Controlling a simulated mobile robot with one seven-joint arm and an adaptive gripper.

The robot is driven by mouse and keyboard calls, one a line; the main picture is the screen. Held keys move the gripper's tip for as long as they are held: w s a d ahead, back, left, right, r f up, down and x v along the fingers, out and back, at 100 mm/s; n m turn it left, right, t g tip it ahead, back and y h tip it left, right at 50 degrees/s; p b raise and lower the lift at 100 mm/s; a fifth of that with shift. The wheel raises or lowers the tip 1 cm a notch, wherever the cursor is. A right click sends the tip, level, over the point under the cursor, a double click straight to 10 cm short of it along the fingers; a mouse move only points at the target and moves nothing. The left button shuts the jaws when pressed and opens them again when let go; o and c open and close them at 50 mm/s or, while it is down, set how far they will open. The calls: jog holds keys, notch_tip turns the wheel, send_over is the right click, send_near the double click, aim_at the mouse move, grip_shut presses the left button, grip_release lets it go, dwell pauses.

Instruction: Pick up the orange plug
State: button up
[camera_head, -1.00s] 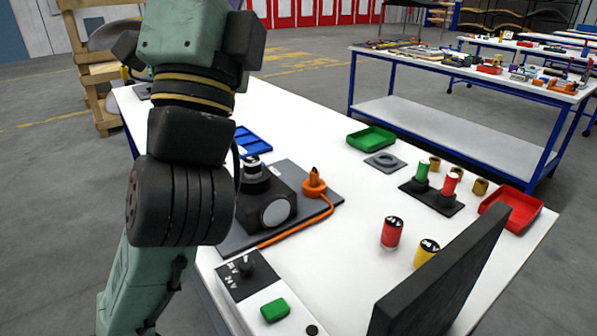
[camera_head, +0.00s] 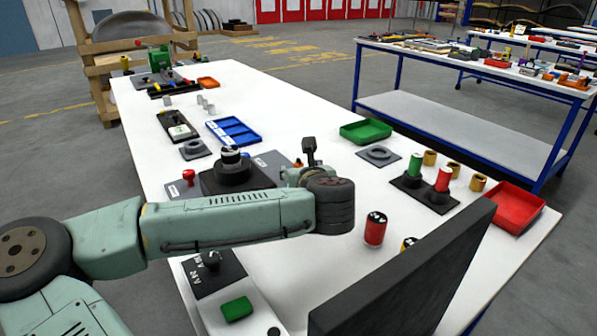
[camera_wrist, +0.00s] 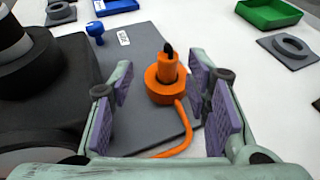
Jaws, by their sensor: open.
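The orange plug (camera_wrist: 166,72) stands upright in a round orange base on a grey plate (camera_wrist: 140,55) in the wrist view. An orange cable (camera_wrist: 184,128) runs from its base toward the bottom. My gripper (camera_wrist: 160,95) is open, with purple-padded fingers to the left and right of the plug and its base. I see no clear contact with them. In the head view my gripper and arm mostly hide the plug; only a small orange bit (camera_head: 298,163) shows beside the gripper.
A black block with a round top (camera_head: 232,172) stands close left of the gripper. A blue tray (camera_head: 234,131), green tray (camera_head: 366,131) and grey ring (camera_head: 378,156) lie behind. Red and green cylinders stand to the right. A dark upright panel (camera_head: 400,270) stands at the front right.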

aim_at(299, 163)
jog(key=shift+w+f+p, duration=0.1)
jog(key=shift+w+p, duration=0.2)
jog(key=shift+w, duration=0.3)
jog(key=x, duration=0.1)
jog(key=p+x, duration=0.1)
jog(key=x, duration=0.2)
jog(key=shift+w+d+f, duration=0.15)
jog(key=shift+w+d, duration=0.1)
grip_shut()
